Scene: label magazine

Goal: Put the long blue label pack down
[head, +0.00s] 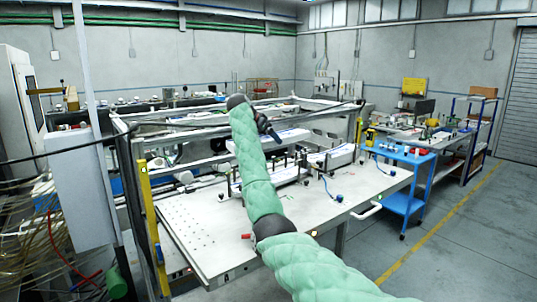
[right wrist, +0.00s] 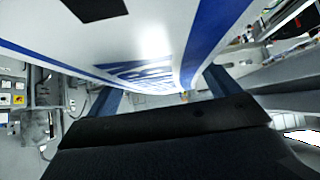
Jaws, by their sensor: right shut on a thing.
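The label pack (right wrist: 150,40) is white with blue stripes and blue lettering, and it fills the upper part of the right wrist view. It sits between the two dark blue fingers of my right gripper (head: 271,133), which is shut on it. In the head view this gripper is small and dark, at the end of my green-sleeved arm, over the far side of the workbench (head: 190,235). The pack is hard to make out there against the white parts behind it. I cannot tell whether it touches anything below. My left gripper is not in view.
White machine parts (head: 330,157) and small black fixtures stand along the bench's back. The bench's front left is clear. A blue cart (head: 405,178) stands to the right, and a yellow post (head: 150,215) rises at the bench's left.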

